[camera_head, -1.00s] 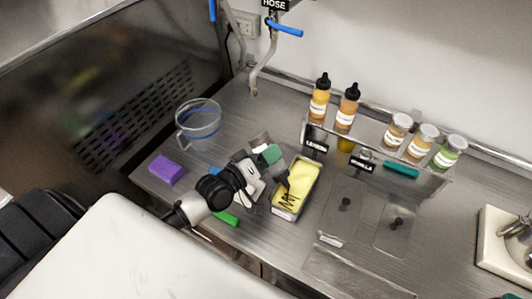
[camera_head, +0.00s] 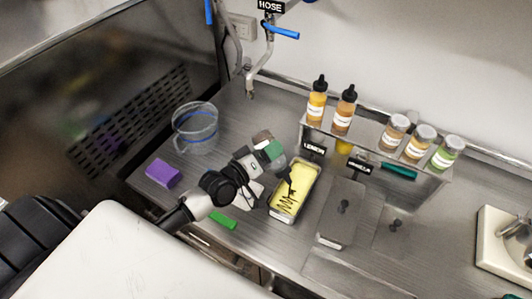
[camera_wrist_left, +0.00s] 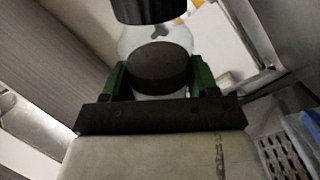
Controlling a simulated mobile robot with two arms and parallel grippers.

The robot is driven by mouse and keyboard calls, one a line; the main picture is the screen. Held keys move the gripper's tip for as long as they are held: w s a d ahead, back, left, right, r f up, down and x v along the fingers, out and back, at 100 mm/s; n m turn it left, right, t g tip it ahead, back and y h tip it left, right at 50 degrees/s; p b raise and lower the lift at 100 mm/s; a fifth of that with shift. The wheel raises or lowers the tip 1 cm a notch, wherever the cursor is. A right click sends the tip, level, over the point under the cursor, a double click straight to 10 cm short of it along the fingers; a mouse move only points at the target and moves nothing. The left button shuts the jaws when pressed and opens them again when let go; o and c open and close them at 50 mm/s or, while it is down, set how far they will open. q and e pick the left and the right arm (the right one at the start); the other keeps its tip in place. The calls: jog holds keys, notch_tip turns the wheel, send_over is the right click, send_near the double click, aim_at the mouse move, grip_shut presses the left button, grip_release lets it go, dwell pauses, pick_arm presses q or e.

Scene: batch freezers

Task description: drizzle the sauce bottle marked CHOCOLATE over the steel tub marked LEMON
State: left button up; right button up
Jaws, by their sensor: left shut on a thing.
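The steel tub (camera_head: 272,213) holds a yellow filling with dark squiggly lines on its near half. It stands in front of the LEMON sign (camera_head: 314,147). My left gripper (camera_head: 272,151) has green fingertips and is shut on a sauce bottle (camera_head: 262,136), tilted beside and above the tub's far left end. A dark nozzle-like tip reaches over the yellow surface. In the left wrist view the green fingers (camera_wrist_left: 160,80) flank a pale bottle, with a dark ribbed cap above. No marking on the held bottle is readable. My right gripper is not in view.
Several bottles and jars stand on the rear shelf (camera_head: 375,150). A clear jug (camera_head: 195,128), purple block (camera_head: 163,173) and green item (camera_head: 222,219) lie to the left. Lidded wells (camera_head: 342,208) lie right of the tub, and a sink (camera_head: 507,245) at far right. A hose (camera_head: 262,60) hangs behind.

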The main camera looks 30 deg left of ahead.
pick_arm(q)
jog(key=shift+w, duration=0.9)
jog(key=shift+w+b, duration=0.2)
jog(key=shift+b, duration=0.1)
jog(key=shift+w+d+b, duration=0.1)
jog(key=shift+w+b, duration=0.6)
jog(key=shift+w, duration=1.25)
jog(key=shift+w+d+b, duration=0.1)
jog(key=shift+w+b, duration=0.95)
jog(key=shift+w, duration=1)
